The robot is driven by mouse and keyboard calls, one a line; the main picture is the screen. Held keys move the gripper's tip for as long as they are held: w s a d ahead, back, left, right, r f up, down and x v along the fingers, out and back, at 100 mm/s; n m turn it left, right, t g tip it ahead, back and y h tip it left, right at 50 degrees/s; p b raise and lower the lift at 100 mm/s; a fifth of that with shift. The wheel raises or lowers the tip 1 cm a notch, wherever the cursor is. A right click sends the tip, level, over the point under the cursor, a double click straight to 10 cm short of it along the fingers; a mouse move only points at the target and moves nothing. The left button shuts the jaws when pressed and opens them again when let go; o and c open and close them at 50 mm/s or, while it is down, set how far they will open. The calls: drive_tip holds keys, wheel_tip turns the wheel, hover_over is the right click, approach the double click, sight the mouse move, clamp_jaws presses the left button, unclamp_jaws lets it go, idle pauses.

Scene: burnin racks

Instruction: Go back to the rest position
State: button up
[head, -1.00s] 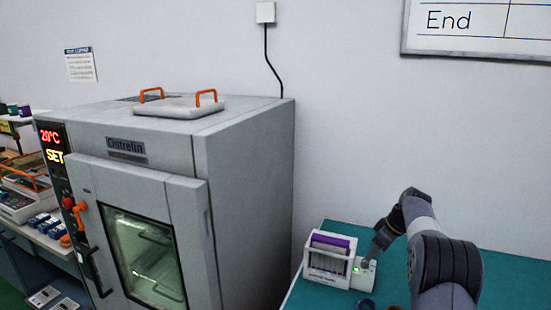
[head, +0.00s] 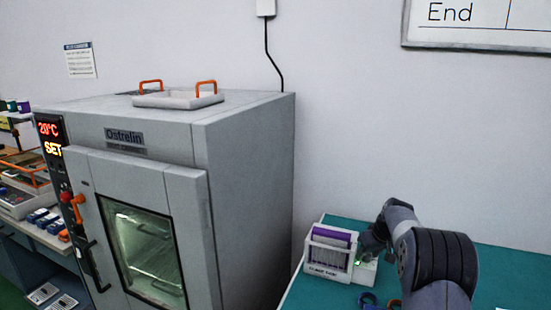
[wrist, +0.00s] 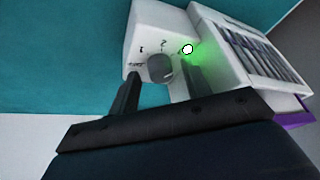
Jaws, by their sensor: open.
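My gripper (wrist: 160,88) is open in the wrist view, its two dark fingers apart. Between and just beyond the fingertips is a grey round knob (wrist: 160,68) on a white device face with printed marks around it. A green light (wrist: 188,49) glows beside the knob. I cannot tell whether the fingers touch the knob. In the head view my arm reaches down to the white device (head: 364,272) at the right of a white rack (head: 327,262) holding purple-topped items. My arm partly hides the device there.
The rack and device stand on a teal bench mat (head: 300,292). A blue ring-shaped item (head: 368,299) lies in front of them. A large grey oven (head: 245,190) reading 20°C stands to the left, with an orange-handled tray (head: 178,100) on top. A whiteboard (head: 477,42) hangs above.

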drive_tip(key=shift+a+m+h, duration=0.1)
drive_tip(key=shift+m+h, duration=0.3)
drive_tip(key=shift+m, duration=0.8)
drive_tip(key=shift+r, duration=0.1)
